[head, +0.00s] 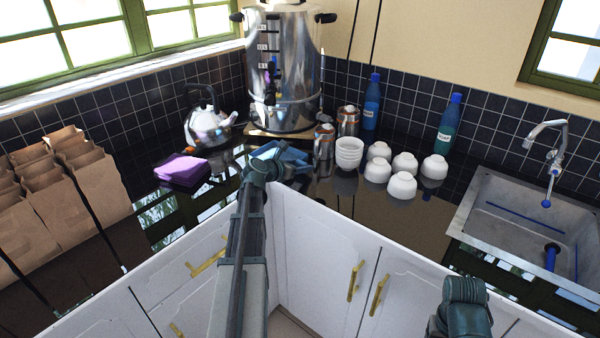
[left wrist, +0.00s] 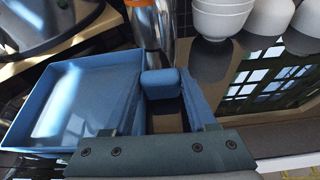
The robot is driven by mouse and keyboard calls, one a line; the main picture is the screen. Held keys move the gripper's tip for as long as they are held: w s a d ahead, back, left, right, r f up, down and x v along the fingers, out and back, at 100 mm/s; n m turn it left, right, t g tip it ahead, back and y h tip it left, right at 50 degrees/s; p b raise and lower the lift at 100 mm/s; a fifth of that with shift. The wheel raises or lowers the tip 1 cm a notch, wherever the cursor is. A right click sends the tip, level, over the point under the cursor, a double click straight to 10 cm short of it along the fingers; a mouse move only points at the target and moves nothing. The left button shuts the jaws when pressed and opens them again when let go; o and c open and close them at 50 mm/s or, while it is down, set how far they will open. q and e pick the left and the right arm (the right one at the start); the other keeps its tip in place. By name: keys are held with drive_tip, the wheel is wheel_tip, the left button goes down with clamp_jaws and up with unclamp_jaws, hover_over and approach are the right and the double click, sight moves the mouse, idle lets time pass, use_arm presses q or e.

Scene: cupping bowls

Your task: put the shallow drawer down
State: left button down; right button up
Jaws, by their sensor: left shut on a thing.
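The shallow drawer (head: 291,154) is a blue open tray in front of the steel urn at the back corner of the counter. In the left wrist view the drawer (left wrist: 82,98) fills the left side and looks empty. My left gripper (head: 268,162) is shut on the drawer; in the left wrist view its fingers (left wrist: 165,98) are around a blue part at the drawer's right side. The arm hides part of the drawer in the head view. I cannot tell whether its underside touches the counter.
The steel urn (head: 284,70) stands on a low wooden base. Metal jugs (head: 324,143), stacked white bowls (head: 349,152) and several upturned bowls (head: 403,186) stand to the right. A purple cloth (head: 182,168) and a kettle (head: 205,120) are left. A sink (head: 490,185) is far right.

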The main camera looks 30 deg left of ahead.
use_arm(q)
drive_tip(key=shift+f, duration=0.15)
drive_tip(key=shift+c, duration=1)
unclamp_jaws()
